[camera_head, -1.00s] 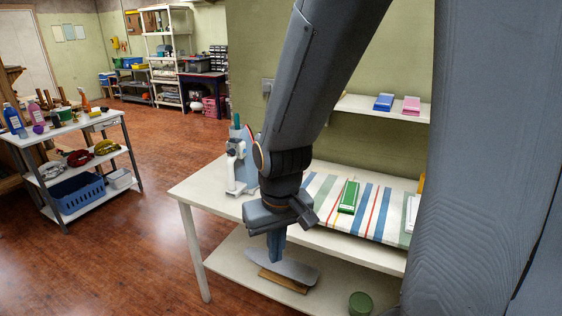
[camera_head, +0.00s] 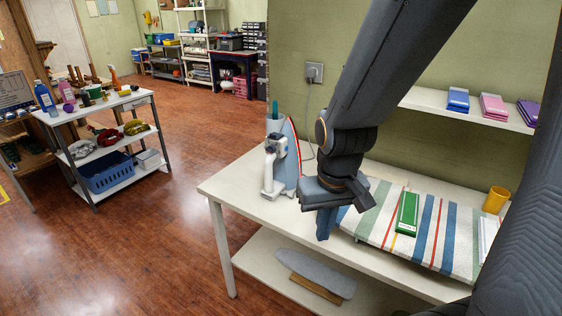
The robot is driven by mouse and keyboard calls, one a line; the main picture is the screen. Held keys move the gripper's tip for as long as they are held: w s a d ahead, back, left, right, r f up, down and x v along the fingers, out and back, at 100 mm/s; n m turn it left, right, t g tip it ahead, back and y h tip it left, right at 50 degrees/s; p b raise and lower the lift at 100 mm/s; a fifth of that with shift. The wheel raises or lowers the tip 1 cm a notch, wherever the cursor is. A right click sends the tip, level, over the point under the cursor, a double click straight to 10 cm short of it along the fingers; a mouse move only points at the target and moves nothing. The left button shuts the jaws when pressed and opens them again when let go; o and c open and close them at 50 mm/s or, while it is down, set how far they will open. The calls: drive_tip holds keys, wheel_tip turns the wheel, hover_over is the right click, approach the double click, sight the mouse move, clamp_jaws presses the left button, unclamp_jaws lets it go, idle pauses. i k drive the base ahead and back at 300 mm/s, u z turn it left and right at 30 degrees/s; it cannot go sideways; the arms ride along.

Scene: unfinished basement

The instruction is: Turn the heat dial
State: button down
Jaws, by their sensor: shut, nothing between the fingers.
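An iron (camera_head: 292,155) with a blue-grey and red body and a white handle part stands upright at the left end of the white table (camera_head: 232,187). Its cord runs up to the wall outlet (camera_head: 314,73). I cannot clearly make out the heat dial on the iron at this size. My gripper (camera_head: 324,228) points down, shut and empty, just right of the iron and nearer to me. It is apart from the iron and hides part of the table and of the striped cloth.
A striped cloth (camera_head: 450,262) with a green box (camera_head: 407,213) on it covers the table's right part. A grey board (camera_head: 316,273) lies on the lower shelf. A loaded cart (camera_head: 100,113) stands left; the floor between is clear.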

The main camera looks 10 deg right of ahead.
sight(272, 149)
drive_tip(key=k, duration=0.5)
drive_tip(key=u, duration=1.65)
drive_tip(key=i, duration=0.8)
drive_tip(key=z, duration=0.9)
